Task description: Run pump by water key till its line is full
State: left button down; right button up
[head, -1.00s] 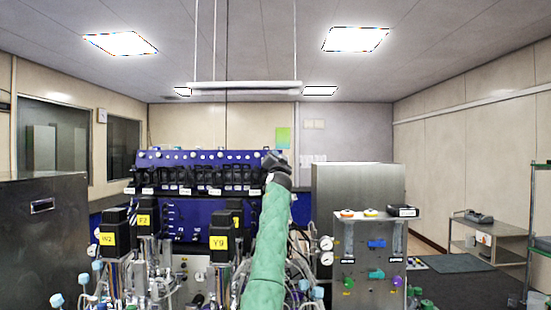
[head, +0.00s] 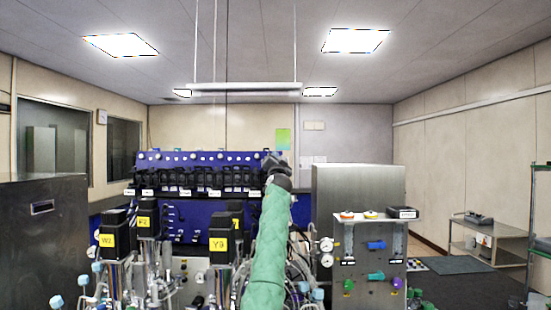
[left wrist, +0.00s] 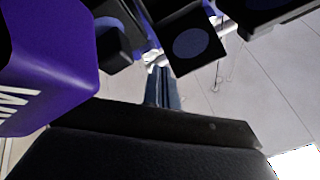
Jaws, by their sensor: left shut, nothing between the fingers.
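A row of black pumps (head: 215,180) with white labels runs along the blue-purple control tower (head: 185,212) at the back. The label text is too small to read, so I cannot tell which is the water key. My left arm in a green sleeve reaches up to the right end of this row. My left gripper (head: 275,160) is there, small and dark, partly hidden behind its own wrist. In the left wrist view, the shut fingers (left wrist: 163,88) point toward dark pump parts (left wrist: 190,45), with a purple housing (left wrist: 45,60) close on the left. Contact and liquid in a line cannot be made out. My right gripper is out of view.
Black motors with yellow labels (head: 218,245) stand on the vessels at front left, among tubing. A steel cabinet (head: 360,190) and a gas panel with coloured knobs (head: 370,262) stand right of my arm. A steel cart (head: 475,240) stands farther right, by open floor.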

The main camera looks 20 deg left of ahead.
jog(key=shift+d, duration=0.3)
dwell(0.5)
pick_arm(q)
jog(key=shift+w+a+f+b, duration=0.15)
jog(key=shift+w+b, duration=0.15)
jog(key=shift+b, duration=0.6)
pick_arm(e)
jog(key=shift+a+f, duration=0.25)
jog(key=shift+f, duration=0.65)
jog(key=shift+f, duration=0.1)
pick_arm(q)
jog(key=shift+a+b, duration=0.2)
jog(key=shift+b, duration=0.2)
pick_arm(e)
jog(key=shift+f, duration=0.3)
